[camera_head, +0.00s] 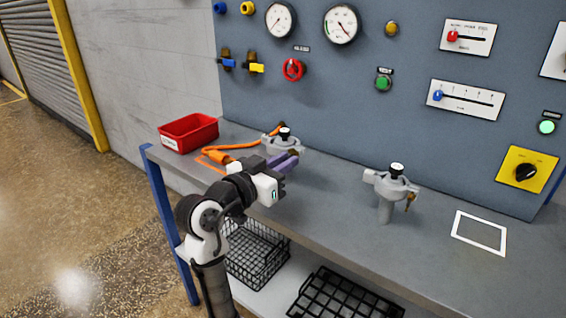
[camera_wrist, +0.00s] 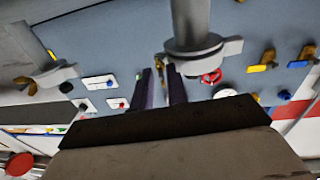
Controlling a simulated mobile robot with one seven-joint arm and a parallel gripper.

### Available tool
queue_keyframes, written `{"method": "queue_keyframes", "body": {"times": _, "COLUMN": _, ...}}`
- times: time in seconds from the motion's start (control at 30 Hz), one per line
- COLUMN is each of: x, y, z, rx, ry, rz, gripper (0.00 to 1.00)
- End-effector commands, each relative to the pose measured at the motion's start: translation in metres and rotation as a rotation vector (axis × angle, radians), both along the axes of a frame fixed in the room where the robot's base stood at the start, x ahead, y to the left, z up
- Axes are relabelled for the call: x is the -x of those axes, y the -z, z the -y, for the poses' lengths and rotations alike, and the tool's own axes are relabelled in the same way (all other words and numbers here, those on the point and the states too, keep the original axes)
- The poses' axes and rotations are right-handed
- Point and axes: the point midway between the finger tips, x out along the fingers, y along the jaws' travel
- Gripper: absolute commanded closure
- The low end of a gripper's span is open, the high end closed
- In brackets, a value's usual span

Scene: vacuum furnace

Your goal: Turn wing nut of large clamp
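A grey clamp (camera_head: 283,145) with a black-topped fitting stands at the back left of the bench. It fills the upper middle of the wrist view (camera_wrist: 200,50). My gripper (camera_head: 292,158) is at its front right side. In the wrist view the dark purple fingers (camera_wrist: 160,75) are apart, with a gap between them. A brass wing nut (camera_wrist: 165,66) shows at the fingertips, beside the clamp; whether a finger touches it I cannot tell. A second grey clamp (camera_head: 391,183) with a brass wing nut (camera_head: 410,201) stands to the right. Which clamp is larger is unclear.
A blue-grey panel (camera_head: 340,95) with gauges and valves rises behind. A white square outline (camera_head: 480,232) marks bare bench at right. Wire baskets (camera_head: 257,253) are below.

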Motion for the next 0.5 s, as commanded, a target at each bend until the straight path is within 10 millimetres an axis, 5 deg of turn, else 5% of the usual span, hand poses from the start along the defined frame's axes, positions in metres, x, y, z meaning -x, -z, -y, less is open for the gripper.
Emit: {"method": "queue_keyframes", "body": {"times": 0.5, "x": 0.072, "y": 0.003, "z": -0.064, "rx": 0.000, "ry": -0.006, "rz": 0.002, "gripper": 0.85}}
